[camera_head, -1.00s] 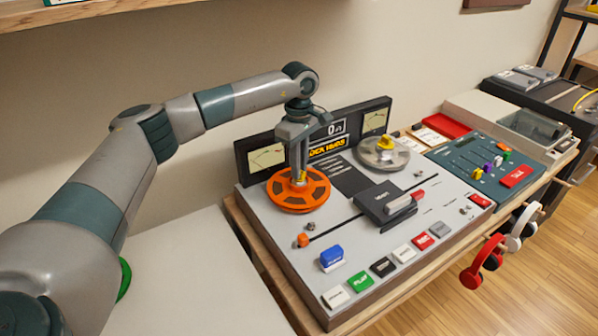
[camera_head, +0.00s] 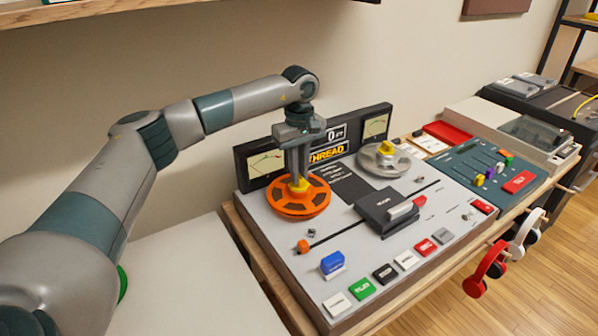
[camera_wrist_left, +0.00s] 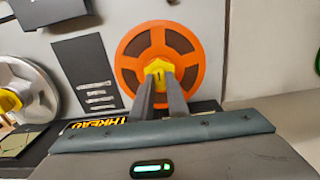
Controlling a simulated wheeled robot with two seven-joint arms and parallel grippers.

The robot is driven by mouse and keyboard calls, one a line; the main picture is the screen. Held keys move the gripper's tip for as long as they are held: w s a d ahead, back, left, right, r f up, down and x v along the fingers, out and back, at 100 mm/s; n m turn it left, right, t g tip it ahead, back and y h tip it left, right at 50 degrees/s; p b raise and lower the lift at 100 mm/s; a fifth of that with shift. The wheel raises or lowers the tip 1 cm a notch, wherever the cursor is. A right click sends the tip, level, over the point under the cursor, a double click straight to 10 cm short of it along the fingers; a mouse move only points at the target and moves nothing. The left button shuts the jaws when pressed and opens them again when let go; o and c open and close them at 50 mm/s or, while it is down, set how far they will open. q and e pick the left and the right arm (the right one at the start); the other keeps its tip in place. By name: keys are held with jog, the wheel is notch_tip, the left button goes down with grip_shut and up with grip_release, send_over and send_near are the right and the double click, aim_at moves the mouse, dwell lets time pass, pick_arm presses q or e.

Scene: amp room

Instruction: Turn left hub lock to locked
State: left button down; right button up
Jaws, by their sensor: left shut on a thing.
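The left hub lock (camera_head: 299,184) is a yellow knob at the middle of the orange reel (camera_head: 303,203), on the left of the tape deck. My left gripper (camera_head: 298,180) points straight down over the reel and is shut on this yellow knob. In the left wrist view the two grey fingertips (camera_wrist_left: 160,82) sit at the yellow hub lock (camera_wrist_left: 158,69), and they hide part of it. The orange reel (camera_wrist_left: 130,50) lies flat around it. My right gripper is not in view.
A grey reel (camera_head: 383,160) with its own yellow hub knob lies to the right. The display panel (camera_head: 327,152) behind the reels reads "THREAD". A black head block (camera_head: 386,208) and several coloured buttons fill the deck's front. Red and white headphones hang at the right edge.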

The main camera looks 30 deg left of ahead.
pick_arm(q)
jog(key=c, duration=1.7)
grip_release()
jog(key=shift+r, duration=0.1)
